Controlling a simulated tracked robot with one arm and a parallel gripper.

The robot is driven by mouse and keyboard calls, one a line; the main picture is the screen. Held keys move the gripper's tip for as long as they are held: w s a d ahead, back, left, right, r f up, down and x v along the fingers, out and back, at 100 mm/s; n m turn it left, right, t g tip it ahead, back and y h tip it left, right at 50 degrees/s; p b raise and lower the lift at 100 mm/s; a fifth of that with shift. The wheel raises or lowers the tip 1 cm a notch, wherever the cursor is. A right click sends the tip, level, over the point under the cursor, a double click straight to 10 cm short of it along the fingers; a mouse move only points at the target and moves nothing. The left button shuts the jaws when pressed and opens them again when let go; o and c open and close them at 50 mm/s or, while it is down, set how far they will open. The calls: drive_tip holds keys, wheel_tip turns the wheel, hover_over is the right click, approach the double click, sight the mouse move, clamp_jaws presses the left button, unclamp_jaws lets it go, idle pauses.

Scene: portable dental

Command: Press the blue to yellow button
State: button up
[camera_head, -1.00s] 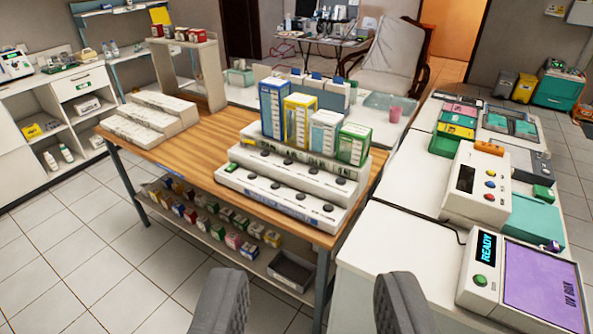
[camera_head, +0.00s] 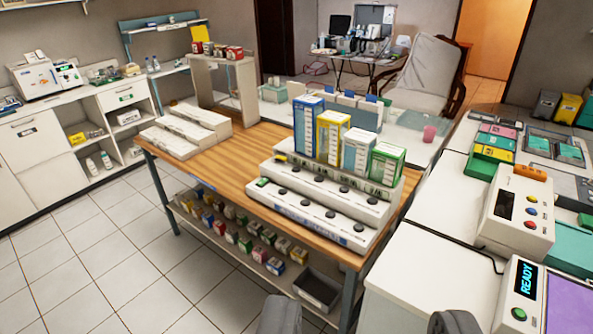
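No button labelled "blue to yellow" can be read. A white device (camera_head: 489,228) at the right has a dark display and several small coloured buttons (camera_head: 531,211), too small to read. A white stepped rack (camera_head: 352,238) on the wooden table has rows of dark round knobs. Tall blue (camera_head: 306,124), yellow (camera_head: 331,139), pale blue (camera_head: 357,151) and green-white (camera_head: 386,165) boxes stand on its upper level. My gripper (camera_head: 367,321) is open at the bottom edge, its two grey fingers wide apart with nothing visible between them. It appears apart from the rack and device.
A wooden table (camera_head: 228,168) has a lower shelf of small boxes and a dark bin (camera_head: 318,288). Tiled floor (camera_head: 110,270) is clear at the left.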

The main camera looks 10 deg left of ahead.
clamp_jaws()
idle(1.6)
